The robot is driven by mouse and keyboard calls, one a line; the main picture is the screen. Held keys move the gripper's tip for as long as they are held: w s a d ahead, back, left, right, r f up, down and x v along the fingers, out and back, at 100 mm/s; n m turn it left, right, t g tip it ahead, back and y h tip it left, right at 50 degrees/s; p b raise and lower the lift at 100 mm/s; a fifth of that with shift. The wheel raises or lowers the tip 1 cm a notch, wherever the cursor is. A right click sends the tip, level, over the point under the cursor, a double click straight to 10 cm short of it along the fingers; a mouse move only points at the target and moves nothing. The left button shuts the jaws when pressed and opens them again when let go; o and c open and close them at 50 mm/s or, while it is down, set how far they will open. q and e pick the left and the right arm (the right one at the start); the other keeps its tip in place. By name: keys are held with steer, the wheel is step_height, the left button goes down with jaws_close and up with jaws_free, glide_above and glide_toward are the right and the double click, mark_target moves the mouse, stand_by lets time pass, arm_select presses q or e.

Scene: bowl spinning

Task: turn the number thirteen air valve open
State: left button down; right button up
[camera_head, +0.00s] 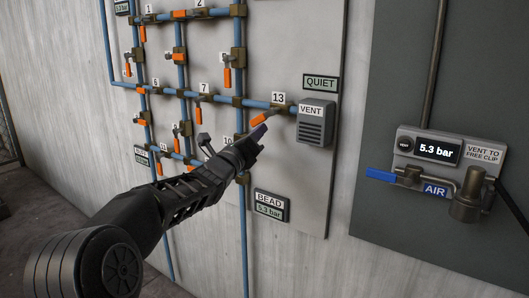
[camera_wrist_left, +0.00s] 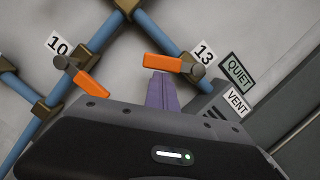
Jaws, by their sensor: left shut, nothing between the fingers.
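The number thirteen valve has an orange handle (camera_head: 263,117) just left of the grey vent box (camera_head: 314,124), under the white "13" label (camera_head: 278,98). The handle also shows in the left wrist view (camera_wrist_left: 162,63), pointing left from its pivot at an angle to the blue pipe. My left gripper (camera_head: 259,131) is shut and empty, its purple fingertips just below the handle. In the left wrist view the fingertips (camera_wrist_left: 162,91) sit just under the handle; I cannot tell whether they touch it. My right gripper is out of view.
Other orange-handled valves sit on the blue pipes, including the number ten valve (camera_wrist_left: 85,82). A "BEAD 5.3 bar" display (camera_head: 271,205) is below. At right, a dark panel carries a 5.3 bar gauge (camera_head: 438,150) and a blue AIR handle (camera_head: 381,175).

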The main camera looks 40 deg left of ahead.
mark_target(255, 119)
arm_select(q)
steer(key=m+b, duration=0.1)
steer(key=m, duration=0.1)
steer(key=a+r+m+h+b, duration=0.1)
steer(key=m, duration=0.1)
steer(key=a+m+h+b, duration=0.1)
steer(key=m+b, duration=0.1)
steer(key=shift+a+r+t, duration=0.1)
steer(key=shift+r+t, duration=0.2)
steer(key=shift+a+r+m+h+b, duration=0.1)
steer(key=shift+r+m+h+b, duration=0.1)
steer(key=shift+m, duration=0.4)
steer(key=shift+a+r+m+h+b, duration=0.1)
steer(key=shift+r+m+h+b, duration=0.1)
steer(key=shift+m, duration=0.4)
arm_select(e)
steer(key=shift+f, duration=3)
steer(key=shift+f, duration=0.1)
